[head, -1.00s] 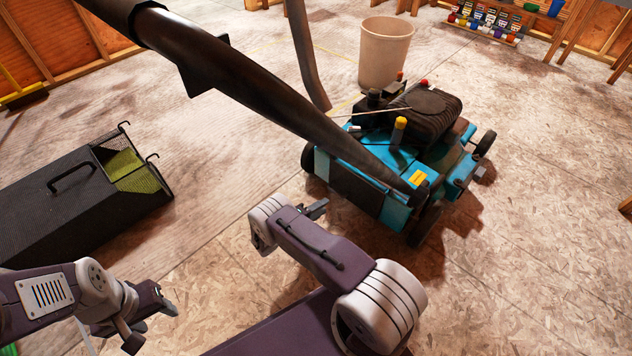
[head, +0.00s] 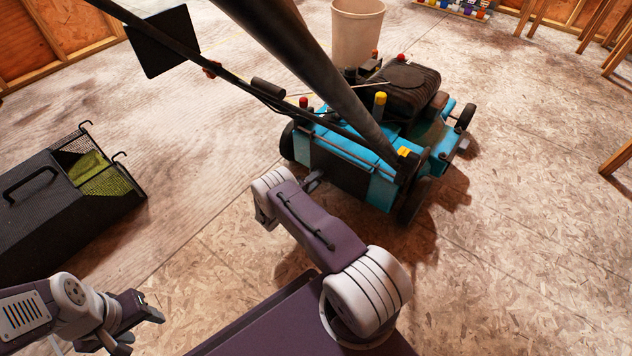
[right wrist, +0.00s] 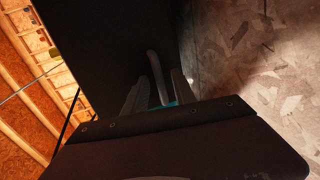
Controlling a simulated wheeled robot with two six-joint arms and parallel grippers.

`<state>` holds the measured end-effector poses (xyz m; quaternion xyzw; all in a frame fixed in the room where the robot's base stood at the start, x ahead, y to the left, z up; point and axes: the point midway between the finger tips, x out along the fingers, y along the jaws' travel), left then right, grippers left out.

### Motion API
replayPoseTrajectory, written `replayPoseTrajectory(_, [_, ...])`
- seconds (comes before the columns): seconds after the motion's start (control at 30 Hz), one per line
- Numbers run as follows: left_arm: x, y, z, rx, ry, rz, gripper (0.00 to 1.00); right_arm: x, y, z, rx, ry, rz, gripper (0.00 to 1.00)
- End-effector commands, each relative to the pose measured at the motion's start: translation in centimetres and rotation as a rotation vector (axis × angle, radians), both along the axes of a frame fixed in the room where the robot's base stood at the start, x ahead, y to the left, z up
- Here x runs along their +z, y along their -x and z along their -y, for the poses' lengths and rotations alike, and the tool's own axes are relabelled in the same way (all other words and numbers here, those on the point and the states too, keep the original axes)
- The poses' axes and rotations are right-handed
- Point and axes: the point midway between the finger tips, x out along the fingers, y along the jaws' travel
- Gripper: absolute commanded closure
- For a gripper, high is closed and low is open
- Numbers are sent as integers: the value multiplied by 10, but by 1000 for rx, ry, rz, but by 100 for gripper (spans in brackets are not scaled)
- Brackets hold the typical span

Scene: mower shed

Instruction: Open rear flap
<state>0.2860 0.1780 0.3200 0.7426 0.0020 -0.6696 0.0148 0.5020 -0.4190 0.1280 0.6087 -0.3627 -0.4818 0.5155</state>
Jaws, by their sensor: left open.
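The teal mower (head: 385,150) stands on the floor, its rear toward me. Its dark rear flap (head: 338,170) hangs down across the back. My right gripper (head: 316,178) is just in front of the flap's left part. In the right wrist view, its two grey fingers (right wrist: 158,90) stand apart, with a curved grey piece, perhaps a handle, between them against a dark surface. I cannot tell whether they touch it. My left gripper (head: 140,325) is open and empty above the floor at the lower left, far from the mower.
A black grass catcher (head: 50,200) lies at the left. A beige bin (head: 357,35) stands behind the mower.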

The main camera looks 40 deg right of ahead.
Motion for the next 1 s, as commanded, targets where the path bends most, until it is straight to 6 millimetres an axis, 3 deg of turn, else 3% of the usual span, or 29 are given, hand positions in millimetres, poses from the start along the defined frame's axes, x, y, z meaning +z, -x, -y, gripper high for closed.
replayPoseTrajectory(0.07, [1,0,0,0,0,0,49,0,0,0,0,0,0,68])
replayPoseTrajectory(0.2, [1,0,0,0,0,0,49,0,0,0,0,0,0,100])
replayPoseTrajectory(1.0, [1,0,0,0,0,0,49,0,0,-1,0,0,0,100])
